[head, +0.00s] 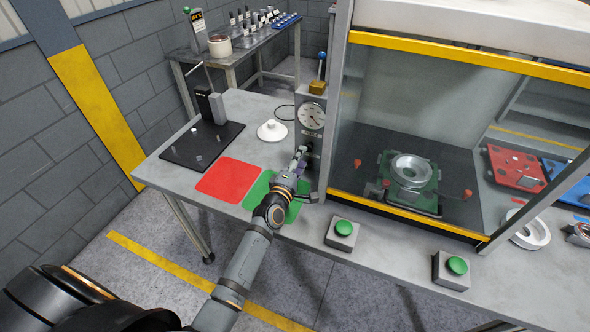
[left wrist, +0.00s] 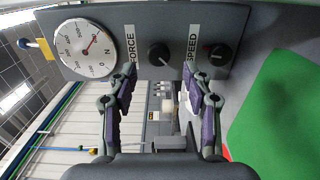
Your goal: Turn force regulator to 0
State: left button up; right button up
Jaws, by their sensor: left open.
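The force regulator knob (left wrist: 159,54) is a dark round knob beside the label FORCE on a grey control panel (left wrist: 130,22). My left gripper (left wrist: 160,74) is open and empty. Its two fingers point at the panel on either side of the force knob, apart from it as far as I can tell. A round white gauge (left wrist: 87,48) with a red needle sits on the panel. The gauge also shows in the head view (head: 311,116), above my left gripper (head: 302,160). The gripper hides the force knob there. My right gripper is not in view.
The speed knob (left wrist: 217,54) sits beside the force knob. Red (head: 231,180) and green (head: 262,190) mats lie on the table left of the panel. A glazed press enclosure (head: 395,90) stands right of it. Two green push buttons (head: 343,227) (head: 457,266) stand on the front edge.

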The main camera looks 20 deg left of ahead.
pick_arm(q)
jog(key=s, duration=0.7)
jog(key=shift+a, duration=0.15)
jog(key=shift+s+r, duration=0.1)
